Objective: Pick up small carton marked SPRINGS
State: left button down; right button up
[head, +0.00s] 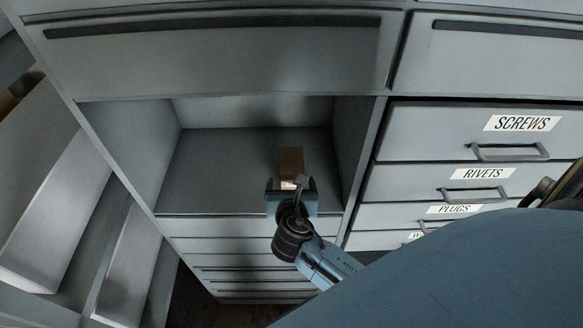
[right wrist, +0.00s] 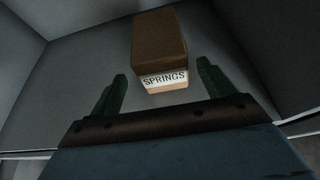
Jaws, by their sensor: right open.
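The small brown carton (head: 291,162) stands on the floor of an open grey compartment in the head view. The right wrist view shows the carton (right wrist: 160,45) with a white SPRINGS label (right wrist: 165,79) on the face toward me. My right gripper (head: 290,187) is at the compartment's front, just before the carton, and hides its lower part in the head view. In the right wrist view the two dark green fingers of my right gripper (right wrist: 161,88) are apart, one to each side of the carton's near end, with nothing between them. My left gripper is not in view.
The compartment (head: 220,165) has side walls, a back and a top edge around the carton, with free floor left of it. Closed drawers labelled SCREWS (head: 522,123), RIVETS (head: 483,174) and PLUGS (head: 454,210) are to the right. More drawers lie below.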

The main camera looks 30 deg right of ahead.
aim_at(292, 159)
jog(key=shift+w+d+f, duration=0.2)
jog(key=shift+w+d, duration=0.2)
jog(key=shift+w, duration=0.1)
jog(key=x, duration=0.3)
jog(key=shift+w+d+f, duration=0.15)
jog(key=shift+w+d, duration=0.05)
jog(key=shift+d, duration=0.1)
jog(key=shift+w+d+f, duration=0.1)
jog(key=shift+w, duration=0.15)
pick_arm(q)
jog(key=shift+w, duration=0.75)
pick_arm(e)
jog(key=shift+c, duration=0.3)
jog(key=c, duration=1.2)
